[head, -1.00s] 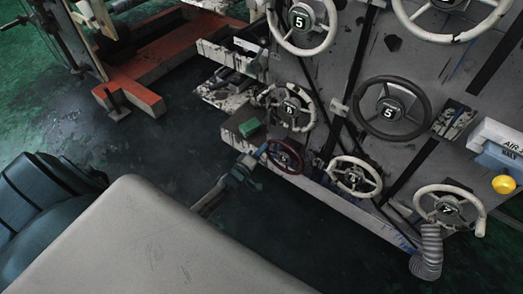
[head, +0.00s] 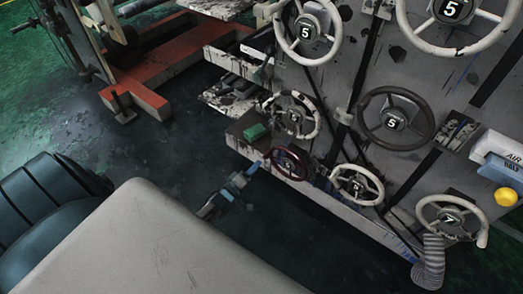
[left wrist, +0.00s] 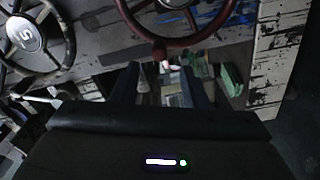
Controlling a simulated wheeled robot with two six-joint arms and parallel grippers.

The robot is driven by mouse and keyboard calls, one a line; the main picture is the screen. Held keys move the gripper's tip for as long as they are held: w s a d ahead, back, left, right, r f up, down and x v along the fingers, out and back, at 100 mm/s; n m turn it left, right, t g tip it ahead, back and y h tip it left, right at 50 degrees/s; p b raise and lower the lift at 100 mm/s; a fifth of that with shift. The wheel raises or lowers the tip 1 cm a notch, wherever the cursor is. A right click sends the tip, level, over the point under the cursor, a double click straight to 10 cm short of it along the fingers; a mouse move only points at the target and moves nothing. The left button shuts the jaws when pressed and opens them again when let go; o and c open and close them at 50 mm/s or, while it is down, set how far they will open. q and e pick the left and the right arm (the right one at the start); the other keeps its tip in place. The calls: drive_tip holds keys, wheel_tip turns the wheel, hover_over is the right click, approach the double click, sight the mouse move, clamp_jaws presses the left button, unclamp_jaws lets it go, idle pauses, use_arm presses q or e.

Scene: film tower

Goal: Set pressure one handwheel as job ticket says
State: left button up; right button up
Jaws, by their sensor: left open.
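Several handwheels sit on the grey panel (head: 345,75) in the head view. A small dark red handwheel (head: 290,163) is low on the panel at its left end. It also shows at the top of the left wrist view (left wrist: 185,38), with a knob on its rim. My left gripper (head: 254,168) is open and empty, just left of the red wheel's rim. In the left wrist view its two fingers (left wrist: 160,85) point toward the wheel. No job ticket can be read, and I cannot tell which wheel is pressure one. My right gripper is not in view.
White wheels (head: 357,184) and (head: 295,115) and a black wheel (head: 395,118) are close by. A green block (head: 256,132) lies on a ledge left of the red wheel. A ribbed hose (head: 430,262) hangs at lower right. A yellow knob (head: 506,197) is at right.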

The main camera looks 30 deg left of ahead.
use_arm(q)
drive_tip(key=shift+s+a, duration=0.1)
drive_tip(key=shift+s, duration=1.55)
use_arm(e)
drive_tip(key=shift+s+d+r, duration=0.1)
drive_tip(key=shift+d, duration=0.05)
